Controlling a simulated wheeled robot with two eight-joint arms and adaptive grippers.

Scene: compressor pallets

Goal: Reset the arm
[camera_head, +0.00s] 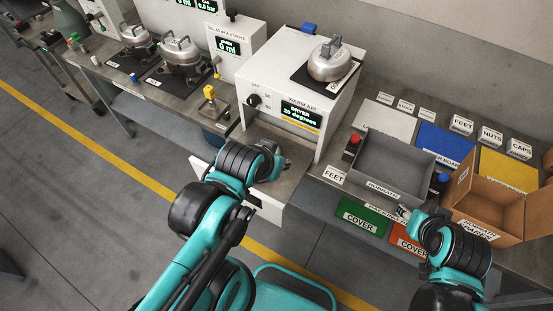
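My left arm reaches in from the bottom left. My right arm stands at the lower right. Its gripper (403,212) is at the bench's front edge, near the grey tray (385,188) and the green COVER panel (361,218). The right fingers are small and partly hidden. I cannot tell whether either gripper is open or holds anything.
The white dryer (292,88) carries a metal compressor (328,60) on top. An open cardboard box (486,200) stands right of the tray. A blue mat (440,145) and a yellow mat (508,170) lie behind. More compressors stand at the upper left. The floor at left is clear.

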